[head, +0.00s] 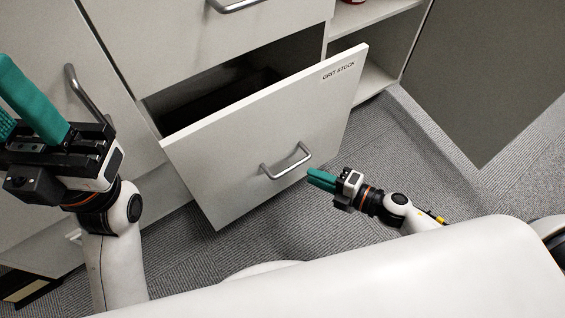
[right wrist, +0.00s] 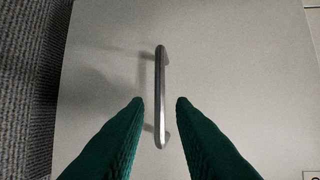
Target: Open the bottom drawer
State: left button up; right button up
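The bottom drawer (head: 262,135), a white front labelled "GRIT STOCK", stands pulled out from the cabinet, with its dark inside partly showing behind the front. Its metal bar handle (head: 286,163) also shows in the right wrist view (right wrist: 161,95). My right gripper (head: 318,178) is just to the right of the handle and apart from it. In the right wrist view its green fingers (right wrist: 160,103) are open, one on each side of the bar's line, with nothing gripped. My left gripper (head: 28,100) is at the far left, its green fingers pointing up; their gap is unclear.
A drawer above (head: 200,40) is closed, with its own handle (head: 236,5). Open shelves (head: 365,15) stand right of the drawers. A cabinet door handle (head: 88,95) is near my left gripper. Grey carpet (head: 400,150) right of the drawer is clear.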

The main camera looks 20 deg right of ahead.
aim_at(295, 168)
jog(key=b+x, duration=0.1)
jog(key=x, duration=0.8)
jog(key=shift+w+a+f+b, duration=0.1)
jog(key=shift+w+b, duration=0.05)
jog(key=shift+b, duration=0.15)
jog(key=shift+c, duration=0.4)
grip_shut()
